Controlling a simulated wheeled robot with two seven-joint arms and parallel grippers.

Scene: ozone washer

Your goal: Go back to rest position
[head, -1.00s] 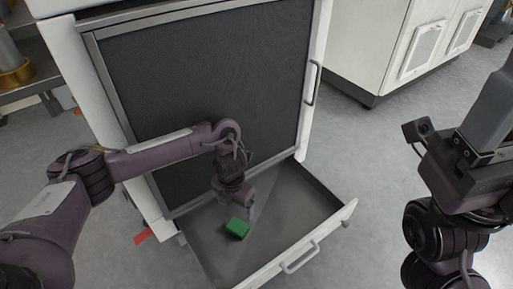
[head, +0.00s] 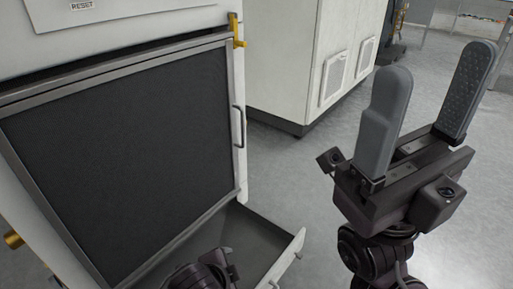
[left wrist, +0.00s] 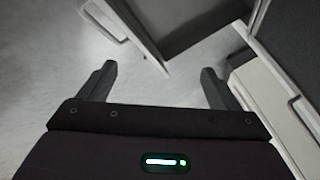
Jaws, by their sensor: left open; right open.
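My right gripper (head: 437,68) is raised at the right of the head view, its two grey fingers pointing up, wide apart and empty. My left gripper (left wrist: 158,78) shows in the left wrist view with its fingers apart and nothing between them, grey floor beyond. In the head view only a dark part of my left arm (head: 205,274) shows at the bottom, in front of the pulled-out drawer (head: 262,236). No green block shows in either view now; part of the drawer's inside is hidden.
The white washer cabinet with a dark mesh door (head: 125,150) fills the left of the head view. A second white cabinet (head: 285,60) stands behind. Open grey floor (head: 290,175) lies between the cabinets and my right arm. Pale edges of furniture (left wrist: 270,100) lie close beside my left gripper.

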